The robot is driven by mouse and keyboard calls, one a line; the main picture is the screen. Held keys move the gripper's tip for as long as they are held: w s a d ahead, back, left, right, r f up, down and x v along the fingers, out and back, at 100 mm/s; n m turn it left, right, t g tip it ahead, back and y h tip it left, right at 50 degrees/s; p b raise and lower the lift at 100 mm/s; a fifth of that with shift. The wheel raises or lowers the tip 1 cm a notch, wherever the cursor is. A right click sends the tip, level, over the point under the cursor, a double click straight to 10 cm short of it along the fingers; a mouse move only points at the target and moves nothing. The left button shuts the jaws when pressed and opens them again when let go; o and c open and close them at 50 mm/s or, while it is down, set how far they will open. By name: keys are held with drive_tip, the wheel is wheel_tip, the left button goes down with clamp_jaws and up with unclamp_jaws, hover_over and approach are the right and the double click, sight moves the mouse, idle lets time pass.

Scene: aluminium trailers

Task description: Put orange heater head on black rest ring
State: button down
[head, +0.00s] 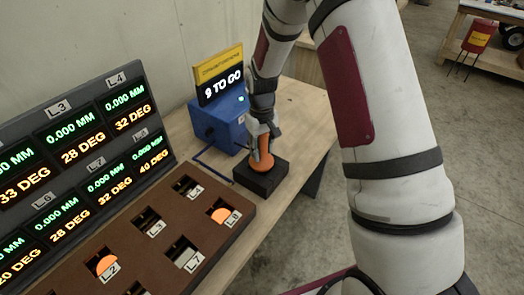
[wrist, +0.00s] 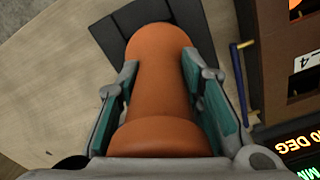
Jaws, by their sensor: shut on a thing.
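The orange heater head (head: 263,163) is upright in my gripper (head: 262,143), over the black rest (head: 258,182), a low dark block near the right edge of the wooden bench. Its lower end meets or nearly meets the block's top; I cannot tell if it bears on it. In the wrist view the orange body (wrist: 158,85) fills the space between the two teal-padded fingers of my gripper (wrist: 160,75), which is shut on it. The dark block (wrist: 130,22) shows behind the far end. The ring itself is hidden by the heater head.
A blue box (head: 217,125) with a "9 TO GO" display (head: 221,86) stands behind the block. A brown slotted panel (head: 165,240) with orange discs and a lettered readout board (head: 85,150) lie to the left. Bare bench (head: 300,140) is to the right.

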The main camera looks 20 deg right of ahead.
drive_tip(key=shift+w+f, duration=0.1)
drive_tip(key=shift+f, duration=0.5)
drive_tip(key=shift+f, duration=0.2)
drive_tip(key=c, duration=1.1)
unclamp_jaws()
wheel_tip(320, 180, up, 12)
drive_tip(key=shift+r+b, duration=0.1)
drive_tip(key=shift+b, duration=0.65)
drive_tip(key=s+r+m+t, duration=0.1)
drive_tip(key=s+r+t, duration=0.2)
drive_tip(key=s+r, duration=1.05)
drive_tip(key=s+r+m+t, duration=0.1)
drive_tip(key=s+r, duration=0.4)
drive_tip(key=s, duration=0.9)
drive_tip(key=shift+t, duration=0.7)
